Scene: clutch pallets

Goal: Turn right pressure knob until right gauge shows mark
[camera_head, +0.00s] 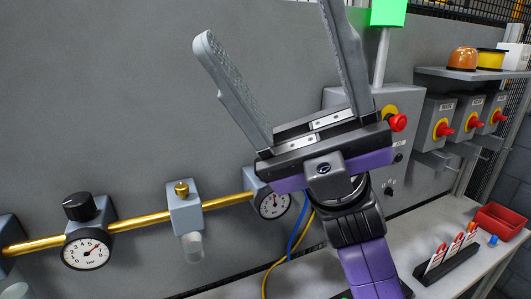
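The right gauge (273,206) is a white dial on a grey block at the right end of the brass pipe. Its needle is too small to read surely, and I cannot make out a mark on it. The right pressure knob does not show; my gripper covers the area above this gauge. My gripper (268,20) is open and empty, with its two grey fingers spread and pointing up. It is in front of the grey wall panel, above and to the right of the right gauge. No contact with the gauge is visible.
A left gauge (87,249) with a black knob (80,206) sits on the brass pipe (140,221). A brass-topped valve block (185,208) stands between the gauges. A red bin (500,220) and card rack (449,262) stand on the bench.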

